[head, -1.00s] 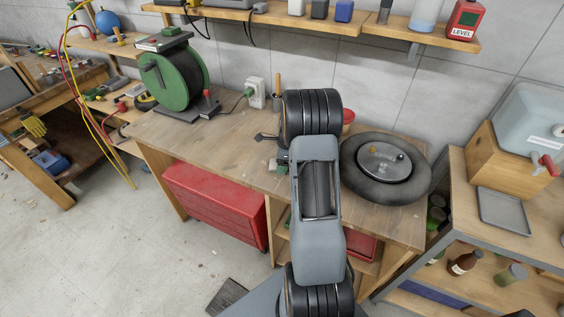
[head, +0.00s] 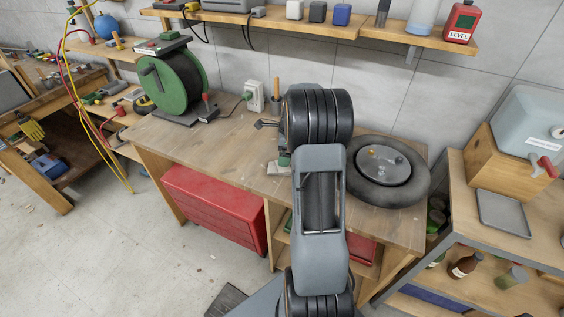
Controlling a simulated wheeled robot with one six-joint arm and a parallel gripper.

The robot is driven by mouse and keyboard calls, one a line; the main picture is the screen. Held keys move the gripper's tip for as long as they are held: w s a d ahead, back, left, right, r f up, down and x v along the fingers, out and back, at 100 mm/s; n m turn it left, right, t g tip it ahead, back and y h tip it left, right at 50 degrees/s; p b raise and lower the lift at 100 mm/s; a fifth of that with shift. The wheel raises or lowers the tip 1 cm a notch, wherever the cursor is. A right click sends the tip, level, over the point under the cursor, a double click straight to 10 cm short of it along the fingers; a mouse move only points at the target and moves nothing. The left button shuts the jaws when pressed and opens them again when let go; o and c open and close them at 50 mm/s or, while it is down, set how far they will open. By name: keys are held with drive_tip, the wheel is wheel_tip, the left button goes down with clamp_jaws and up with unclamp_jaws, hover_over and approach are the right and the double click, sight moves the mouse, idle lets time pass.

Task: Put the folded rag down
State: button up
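My arm reaches up over the wooden workbench (head: 225,140), and its thick dark wrist joint covers the middle of the bench. A small dark part (head: 266,124) sticks out to the left of the wrist and seems to belong to my gripper. The fingers are hidden behind the arm, so I cannot see whether they are open or shut. A small pale and green item (head: 281,165) shows at the left edge of the arm, low over the bench top. It is too small and covered to tell whether it is the folded rag, or whether it is held or lying there.
A green hose reel (head: 172,82) stands at the bench's left. A tyre with a metal hub (head: 388,180) lies at the right. A white wall socket (head: 254,96) and a wooden-handled tool (head: 276,90) are behind. The bench is clear between reel and arm.

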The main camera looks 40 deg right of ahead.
drive_tip(key=s+a+r+n+t+h, duration=0.1)
drive_tip(key=s+a+r+n, duration=0.2)
drive_tip(key=a+r+n, duration=0.35)
drive_tip(key=s+a+r+n, duration=0.3)
drive_tip(key=a+r+n, duration=0.2)
drive_tip(key=a+r, duration=0.15)
drive_tip(key=s+a+f+n+t, duration=0.1)
drive_tip(key=s+a+n+t, duration=0.1)
drive_tip(key=s+a+n, duration=0.9)
drive_tip(key=shift+n, duration=1.65)
drive_tip(key=shift+s, duration=0.1)
